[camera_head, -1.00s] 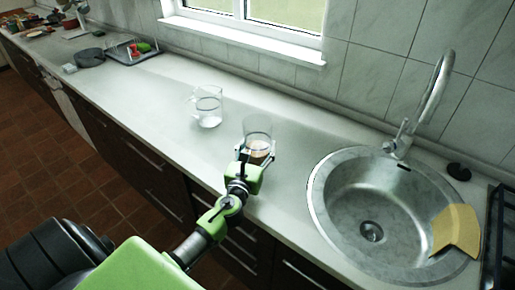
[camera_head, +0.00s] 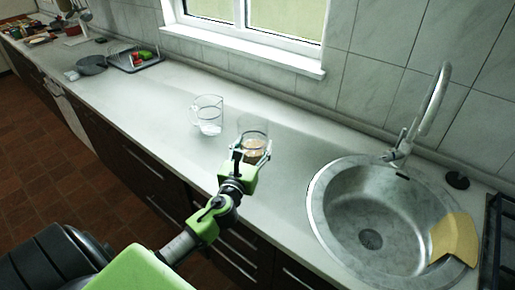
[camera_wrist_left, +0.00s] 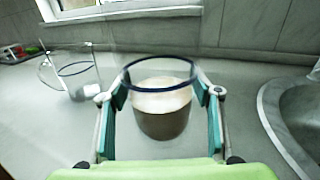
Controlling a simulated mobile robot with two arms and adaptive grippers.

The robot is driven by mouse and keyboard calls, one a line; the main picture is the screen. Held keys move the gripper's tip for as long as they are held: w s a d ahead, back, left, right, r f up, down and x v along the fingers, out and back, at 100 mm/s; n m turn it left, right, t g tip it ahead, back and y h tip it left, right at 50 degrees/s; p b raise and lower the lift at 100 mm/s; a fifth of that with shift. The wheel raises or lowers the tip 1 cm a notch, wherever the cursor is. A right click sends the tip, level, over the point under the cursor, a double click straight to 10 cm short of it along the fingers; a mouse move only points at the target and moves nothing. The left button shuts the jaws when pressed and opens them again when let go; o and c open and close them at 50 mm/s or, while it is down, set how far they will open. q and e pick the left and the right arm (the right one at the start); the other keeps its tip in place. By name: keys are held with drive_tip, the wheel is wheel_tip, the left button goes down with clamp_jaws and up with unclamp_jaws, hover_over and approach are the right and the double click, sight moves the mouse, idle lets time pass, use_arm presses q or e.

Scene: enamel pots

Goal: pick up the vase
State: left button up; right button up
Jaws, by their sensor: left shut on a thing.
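The vase (camera_head: 254,131) is a clear glass vessel with a dark rim and brown contents in its lower half. It stands upright between the two fingers of my left gripper (camera_head: 252,154). In the left wrist view the vase (camera_wrist_left: 161,104) fills the middle, with a teal-padded finger of the gripper (camera_wrist_left: 161,115) on each side. The gripper is shut on it. Whether its base is clear of the counter is hard to tell. My right gripper is not in view.
A clear glass jug (camera_head: 208,116) stands on the counter left of the vase. A round steel sink (camera_head: 335,235) with a faucet (camera_head: 432,110) is to the right, holding a yellow cloth-like piece (camera_head: 456,238). A tray (camera_head: 137,64) and pan (camera_head: 91,65) are far left. Counter between is clear.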

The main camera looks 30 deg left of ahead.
sight(241, 140)
use_arm(q)
drive_tip(key=s+r, duration=0.1)
drive_tip(key=a+r, duration=0.1)
drive_tip(key=r, duration=0.1)
drive_tip(key=s+r, duration=0.1)
drive_tip(key=shift+s+a+r+p, duration=0.15)
drive_tip(key=shift+s+a+p, duration=0.15)
drive_tip(key=shift+s+a, duration=0.05)
drive_tip(key=s+a+r, duration=0.4)
drive_tip(key=s, duration=0.3)
drive_tip(key=shift+s+a+b, duration=0.3)
drive_tip(key=shift+s+b, duration=0.1)
drive_tip(key=shift+b, duration=0.05)
